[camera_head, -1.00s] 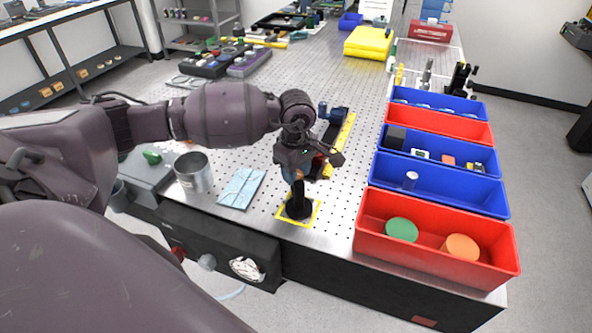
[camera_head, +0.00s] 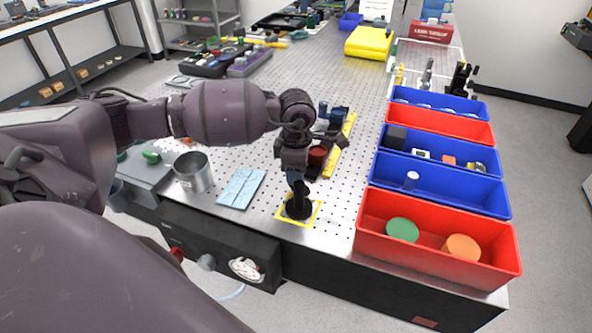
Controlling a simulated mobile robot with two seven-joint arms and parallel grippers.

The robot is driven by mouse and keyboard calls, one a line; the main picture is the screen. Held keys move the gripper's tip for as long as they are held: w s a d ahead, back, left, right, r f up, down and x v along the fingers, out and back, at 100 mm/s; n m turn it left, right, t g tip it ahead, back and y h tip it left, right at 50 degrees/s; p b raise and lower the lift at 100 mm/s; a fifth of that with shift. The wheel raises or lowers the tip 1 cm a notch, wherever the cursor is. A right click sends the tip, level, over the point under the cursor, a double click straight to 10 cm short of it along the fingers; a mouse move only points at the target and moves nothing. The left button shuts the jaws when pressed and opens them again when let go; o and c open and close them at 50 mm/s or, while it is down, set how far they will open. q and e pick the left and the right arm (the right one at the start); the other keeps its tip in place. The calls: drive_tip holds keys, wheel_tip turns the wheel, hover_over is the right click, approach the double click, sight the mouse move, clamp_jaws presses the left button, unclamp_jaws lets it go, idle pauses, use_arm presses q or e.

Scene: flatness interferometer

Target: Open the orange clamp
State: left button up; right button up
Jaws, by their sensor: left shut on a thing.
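My left gripper (camera_head: 297,178) points down at the top of a black post (camera_head: 298,207), which stands upright inside a yellow-outlined square (camera_head: 282,216) near the table's front edge. The gripper is shut at the post's top, where the orange clamp is hidden by the fingers and wrist. I cannot make out the clamp's own shape or whether it is open. My right gripper is not in view.
A metal can (camera_head: 194,172) and a light-blue tiled plate (camera_head: 241,188) lie left of the post. A dark red cylinder (camera_head: 317,157) stands just behind the gripper. Red and blue bins, including a red bin (camera_head: 436,256), line the right side.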

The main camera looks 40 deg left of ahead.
use_arm(q)
drive_tip(key=n, duration=0.3)
drive_tip(key=shift+r+n, duration=0.1)
drive_tip(key=shift+n, duration=0.3)
drive_tip(key=n+p, duration=0.1)
drive_tip(key=n, duration=0.3)
drive_tip(key=shift+n, duration=1.1)
